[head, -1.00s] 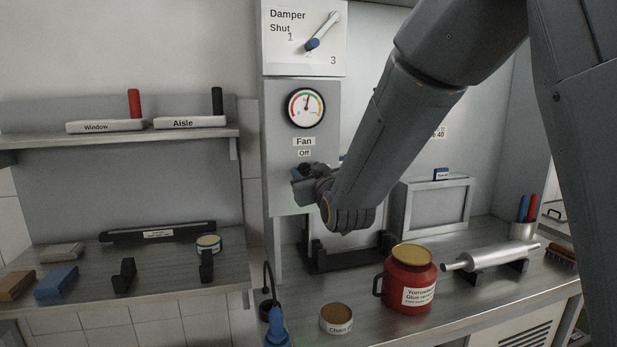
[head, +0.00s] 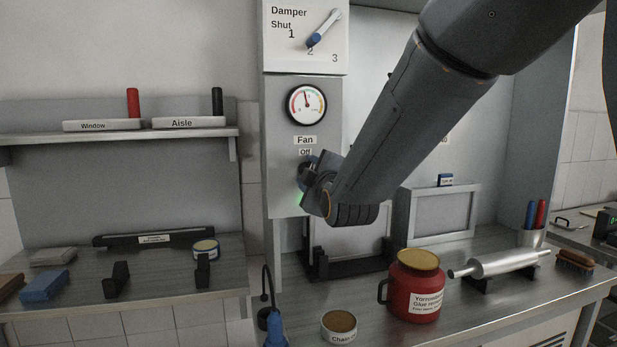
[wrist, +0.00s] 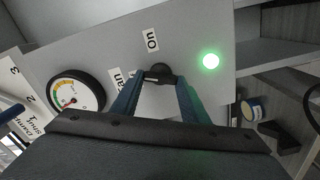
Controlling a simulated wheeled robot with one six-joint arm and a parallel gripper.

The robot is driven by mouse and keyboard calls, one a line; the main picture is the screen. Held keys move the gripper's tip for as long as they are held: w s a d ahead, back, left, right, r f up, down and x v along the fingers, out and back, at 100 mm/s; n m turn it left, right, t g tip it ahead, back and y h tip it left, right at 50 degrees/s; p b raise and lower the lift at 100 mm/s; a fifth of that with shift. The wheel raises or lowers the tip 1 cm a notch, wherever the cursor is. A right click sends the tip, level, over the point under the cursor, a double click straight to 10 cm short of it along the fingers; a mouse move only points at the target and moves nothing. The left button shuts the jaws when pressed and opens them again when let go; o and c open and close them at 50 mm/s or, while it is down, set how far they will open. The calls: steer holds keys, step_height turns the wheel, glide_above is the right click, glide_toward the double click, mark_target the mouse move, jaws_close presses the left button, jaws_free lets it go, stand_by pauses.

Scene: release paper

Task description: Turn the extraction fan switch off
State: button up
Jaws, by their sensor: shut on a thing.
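The fan switch is a small dark knob (wrist: 158,72) on the grey panel (wrist: 195,90), seen in the wrist view. My gripper (wrist: 157,84) has its two blue-grey fingers closed on the knob from either side. An "On" label (wrist: 152,40) stands beside the knob, and a round green lamp (wrist: 210,61) glows nearby. In the head view my gripper (head: 309,166) is at the panel, just below the "Fan" label (head: 305,140) and the "Off" label (head: 305,152). There my gripper mostly hides the knob and lamp, though a green glow shows. The knob's pointing direction is unclear.
A round gauge (head: 306,104) and the damper dial (head: 324,28) sit above on the same column. A red glue pot (head: 414,290), an open tin (head: 339,326) and a black stand (head: 345,267) are on the bench below my arm. A shelf (head: 120,137) juts out at left.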

steer(key=n+b, duration=0.1)
steer(key=n, duration=0.3)
steer(key=shift+f+n, duration=0.1)
steer(key=shift+n, duration=0.2)
stand_by(0.5)
steer(key=o, duration=1.1)
steer(key=shift+c, duration=0.2)
steer(key=b+v, duration=0.1)
steer(key=v, duration=0.6)
steer(key=shift+s+b, duration=0.4)
steer(key=shift+d, duration=0.1)
